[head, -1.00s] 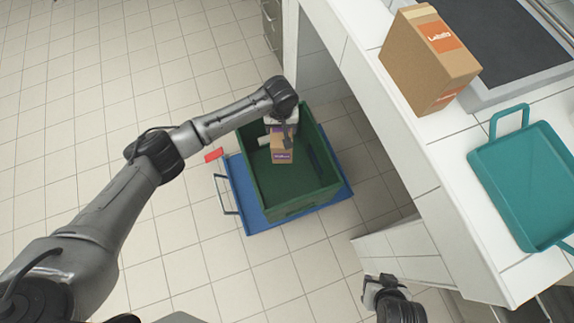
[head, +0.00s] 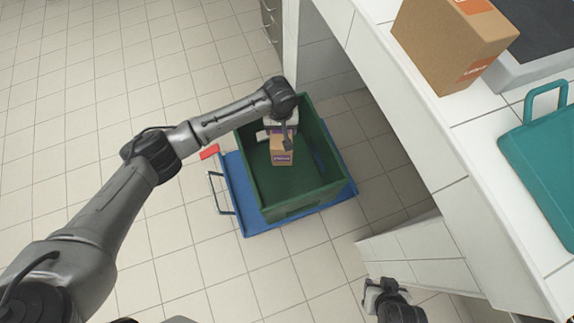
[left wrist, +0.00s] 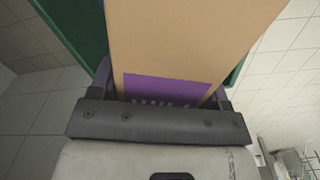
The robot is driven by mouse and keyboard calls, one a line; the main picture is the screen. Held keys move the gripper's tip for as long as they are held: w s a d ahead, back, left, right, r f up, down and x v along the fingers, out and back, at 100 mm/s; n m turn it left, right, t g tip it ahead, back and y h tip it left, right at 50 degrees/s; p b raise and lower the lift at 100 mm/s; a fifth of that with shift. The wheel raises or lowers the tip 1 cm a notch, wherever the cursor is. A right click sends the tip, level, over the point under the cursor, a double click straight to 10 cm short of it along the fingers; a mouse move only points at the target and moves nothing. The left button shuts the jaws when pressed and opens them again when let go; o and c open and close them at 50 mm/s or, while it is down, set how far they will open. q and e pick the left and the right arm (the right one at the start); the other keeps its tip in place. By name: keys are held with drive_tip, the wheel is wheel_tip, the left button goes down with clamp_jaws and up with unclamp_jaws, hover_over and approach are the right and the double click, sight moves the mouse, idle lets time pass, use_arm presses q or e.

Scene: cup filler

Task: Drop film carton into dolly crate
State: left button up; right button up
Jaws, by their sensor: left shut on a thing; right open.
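The film carton is a small brown box with a purple label (head: 282,152). My left gripper (head: 281,138) is shut on it and holds it over or inside the green dolly crate (head: 290,213). How far the carton is above the crate floor I cannot tell. In the left wrist view the carton (left wrist: 185,40) fills the space between the fingers, with a green crate wall (left wrist: 75,22) behind it. The crate stands on a blue dolly (head: 238,200) on the floor. My right gripper (head: 377,290) is open and empty at the bottom, apart from the crate.
A white counter (head: 440,150) runs along the right side. A red piece (head: 209,152) is at the dolly's left corner. The tiled floor to the left is clear.

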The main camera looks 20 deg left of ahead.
use_arm(q)
drive_tip(key=shift+f, duration=0.15)
drive_tip(key=o, duration=1)
drive_tip(key=shift+o, duration=0.9)
drive_tip(key=shift+f, duration=0.1)
wheel_tip(320, 180, up, 12)
drive_tip(key=p, duration=0.7)
wheel_tip(320, 180, up, 2)
drive_tip(key=shift+p, duration=0.55)
